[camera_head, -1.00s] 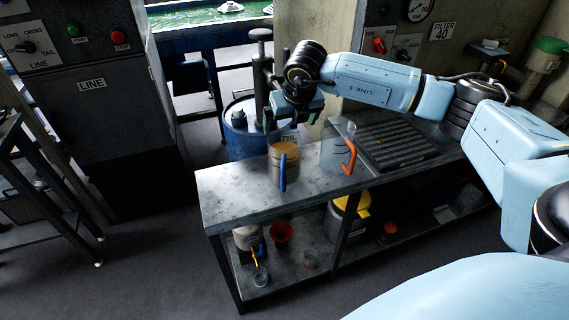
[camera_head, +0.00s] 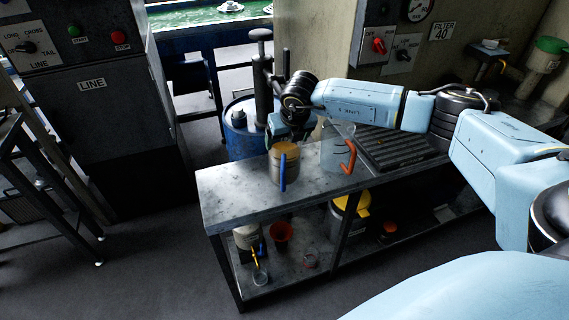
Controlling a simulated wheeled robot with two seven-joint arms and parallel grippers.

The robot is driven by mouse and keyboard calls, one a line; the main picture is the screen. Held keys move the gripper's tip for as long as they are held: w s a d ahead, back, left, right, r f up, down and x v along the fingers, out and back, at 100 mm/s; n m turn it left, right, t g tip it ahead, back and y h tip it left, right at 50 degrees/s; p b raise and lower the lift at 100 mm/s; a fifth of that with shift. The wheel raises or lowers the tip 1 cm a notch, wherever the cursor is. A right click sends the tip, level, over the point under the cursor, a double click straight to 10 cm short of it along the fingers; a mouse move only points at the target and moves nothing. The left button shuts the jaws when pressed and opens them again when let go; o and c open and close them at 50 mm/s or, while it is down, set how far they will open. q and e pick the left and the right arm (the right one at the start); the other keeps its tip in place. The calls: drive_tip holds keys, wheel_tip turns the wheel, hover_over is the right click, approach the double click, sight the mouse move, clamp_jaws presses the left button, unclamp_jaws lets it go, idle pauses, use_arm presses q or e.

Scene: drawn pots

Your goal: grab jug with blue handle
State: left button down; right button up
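The jug with the blue handle (camera_head: 275,175) stands upright near the left part of the metal bench. It is clear, with amber contents at the top, and its blue handle faces me. My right gripper (camera_head: 284,139) hangs pointing down just behind and above the jug's rim. Its fingertips are partly hidden behind the jug, so I cannot tell its opening or whether it touches. A second clear jug (camera_head: 332,153) with an orange handle stands just to the right. My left gripper is out of view.
A dark ribbed tray (camera_head: 400,151) lies on the bench (camera_head: 232,201) right of the jugs. The bench's left end is clear. A blue drum (camera_head: 240,134) stands behind.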

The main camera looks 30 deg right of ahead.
drive_tip(key=c, duration=1.4)
drive_tip(key=shift+w+r, duration=0.1)
drive_tip(key=shift+r, duration=0.05)
drive_tip(key=shift+c, duration=0.7)
